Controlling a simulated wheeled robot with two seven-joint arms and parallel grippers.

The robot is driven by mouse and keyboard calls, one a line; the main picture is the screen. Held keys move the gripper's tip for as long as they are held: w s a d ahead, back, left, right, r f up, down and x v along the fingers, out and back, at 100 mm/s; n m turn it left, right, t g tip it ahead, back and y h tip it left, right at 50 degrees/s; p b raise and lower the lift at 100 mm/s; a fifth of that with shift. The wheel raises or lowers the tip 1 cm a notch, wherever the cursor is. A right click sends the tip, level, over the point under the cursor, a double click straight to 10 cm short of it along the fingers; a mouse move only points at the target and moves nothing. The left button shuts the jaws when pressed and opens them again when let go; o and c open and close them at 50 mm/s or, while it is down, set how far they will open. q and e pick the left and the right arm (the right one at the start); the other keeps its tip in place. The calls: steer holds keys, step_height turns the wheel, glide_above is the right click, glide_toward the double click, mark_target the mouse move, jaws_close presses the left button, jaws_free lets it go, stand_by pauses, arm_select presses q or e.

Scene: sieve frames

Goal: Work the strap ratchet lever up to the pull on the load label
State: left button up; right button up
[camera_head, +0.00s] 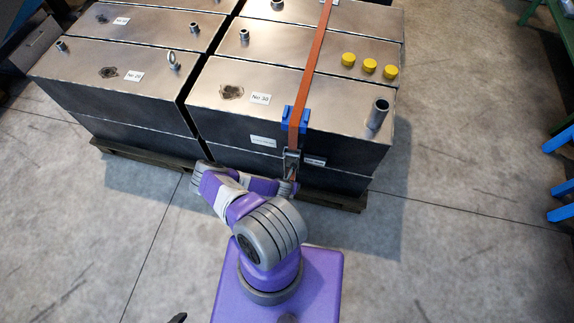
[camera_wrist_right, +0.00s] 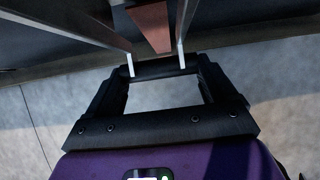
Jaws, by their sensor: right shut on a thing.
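An orange strap (camera_head: 316,52) runs over the steel tanks and down the front of the tank marked No 30. It passes through a blue edge protector (camera_head: 286,119). The metal ratchet (camera_head: 291,158) hangs on the strap at the tank front. In the right wrist view its lever shows two metal side plates and a dark cross bar (camera_wrist_right: 158,68). My right gripper (camera_wrist_right: 160,82) is shut on this lever bar. In the head view my arm hides much of the lever. White labels (camera_head: 263,141) (camera_head: 314,161) sit beside the ratchet; their text is too small to read.
The tanks stand on a wooden pallet (camera_head: 328,198). Yellow caps (camera_head: 369,65), a pipe stub (camera_head: 378,113) and a lifting eye (camera_head: 173,60) stick up from their tops. Blue legs (camera_head: 560,140) stand at the right edge.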

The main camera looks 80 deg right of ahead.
steer(key=o, duration=1.3)
steer(key=shift+a+f, duration=0.2)
steer(key=shift+f, duration=0.1)
steer(key=shift+p+v, duration=1.9)
steer(key=shift+v, duration=1.95)
